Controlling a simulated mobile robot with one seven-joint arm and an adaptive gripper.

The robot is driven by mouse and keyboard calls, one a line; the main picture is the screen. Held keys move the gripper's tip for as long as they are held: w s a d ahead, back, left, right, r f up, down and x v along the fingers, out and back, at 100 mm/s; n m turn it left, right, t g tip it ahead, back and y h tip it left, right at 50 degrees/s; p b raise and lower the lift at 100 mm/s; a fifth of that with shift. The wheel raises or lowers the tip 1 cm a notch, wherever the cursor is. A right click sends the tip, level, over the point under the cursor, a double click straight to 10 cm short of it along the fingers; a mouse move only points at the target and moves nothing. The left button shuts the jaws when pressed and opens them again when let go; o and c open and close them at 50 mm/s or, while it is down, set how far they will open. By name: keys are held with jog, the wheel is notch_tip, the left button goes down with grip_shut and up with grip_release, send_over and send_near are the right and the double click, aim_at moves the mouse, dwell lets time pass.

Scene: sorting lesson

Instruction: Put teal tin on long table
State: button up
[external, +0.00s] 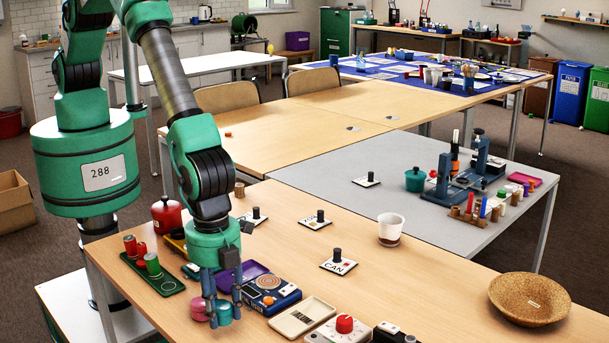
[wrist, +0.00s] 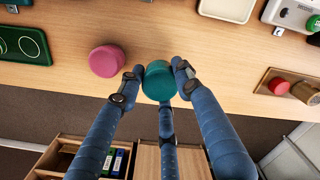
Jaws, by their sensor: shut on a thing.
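The teal tin (wrist: 159,82) is a small round tin held between the blue fingers of my gripper (wrist: 155,78) in the wrist view. It sits close to the front edge of the wooden table (wrist: 215,65). I cannot tell whether its base touches the tabletop. In the external view my gripper (external: 222,304) points down at the near edge of the wooden table (external: 440,262), and its fingers partly hide the tin. A pink tin (wrist: 106,60) stands just left of the teal one, apart from it; it also shows in the external view (external: 198,309).
A green tray (external: 165,284) with small tins lies left of my gripper. A blue device (external: 270,295), a beige tray (external: 301,317) and a box with a red knob (external: 345,324) crowd the right side. A cork bowl (external: 529,299) is farther right. The grey table (external: 390,190) stands behind.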

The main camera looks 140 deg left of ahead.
aim_at(223, 321)
jog(key=shift+f, duration=1.7)
jog(key=shift+f+b, duration=0.15)
jog(key=shift+b, duration=0.2)
jog(key=o, duration=1.2)
notch_tip(223, 321, up, 12)
jog(key=shift+r+p, duration=0.15)
jog(key=shift+p, duration=0.65)
